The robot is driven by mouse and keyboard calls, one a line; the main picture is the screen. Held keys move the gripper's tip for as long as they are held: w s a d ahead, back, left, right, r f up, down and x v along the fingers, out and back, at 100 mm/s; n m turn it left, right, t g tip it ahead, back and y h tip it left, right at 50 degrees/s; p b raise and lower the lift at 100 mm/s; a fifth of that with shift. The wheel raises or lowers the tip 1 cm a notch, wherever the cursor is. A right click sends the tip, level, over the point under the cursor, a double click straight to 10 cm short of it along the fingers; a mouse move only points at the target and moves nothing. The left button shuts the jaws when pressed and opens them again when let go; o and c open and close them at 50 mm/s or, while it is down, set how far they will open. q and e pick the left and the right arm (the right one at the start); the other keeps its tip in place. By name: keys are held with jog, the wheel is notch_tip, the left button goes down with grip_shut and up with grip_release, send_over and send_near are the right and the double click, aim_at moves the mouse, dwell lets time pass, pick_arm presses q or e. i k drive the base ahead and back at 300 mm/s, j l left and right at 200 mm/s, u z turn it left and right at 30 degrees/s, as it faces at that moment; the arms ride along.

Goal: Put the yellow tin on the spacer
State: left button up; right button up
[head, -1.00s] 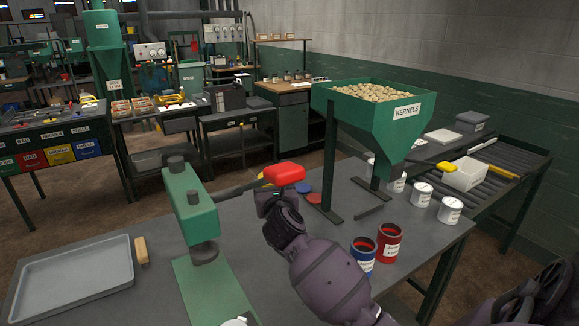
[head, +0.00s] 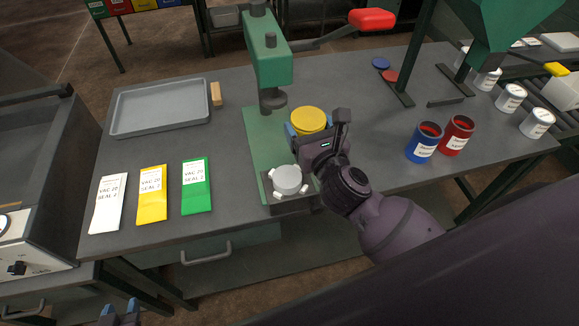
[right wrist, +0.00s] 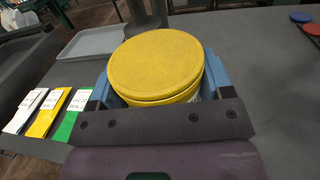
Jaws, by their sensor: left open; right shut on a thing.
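The yellow tin (head: 308,120) is upright in my right gripper (head: 313,138), over the green base of the press. In the right wrist view, the tin (right wrist: 155,65) sits between the blue fingers with its round yellow lid up. A pale round piece (head: 287,179), apparently the spacer, lies on a dark slab at the front of the press base, with small white blocks around it. The tin is behind it and slightly right in the head view. The tin's underside is hidden. My left gripper (head: 120,312) shows its blue fingertips at the bottom left, open and away from the table.
The green press (head: 268,60) with its red-knobbed lever (head: 372,19) stands just behind the tin. A grey tray (head: 160,107) and white, yellow and green packets (head: 197,186) lie left. Blue (head: 424,142) and red (head: 456,135) tins stand right. The table between packets and press is clear.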

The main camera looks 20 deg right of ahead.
aim_at(288, 176)
jog(key=k+j+u, duration=0.1)
jog(key=k+j, duration=0.35)
jog(key=k+j+u, duration=0.15)
jog(key=k+j, duration=0.25)
jog(key=j, duration=0.2)
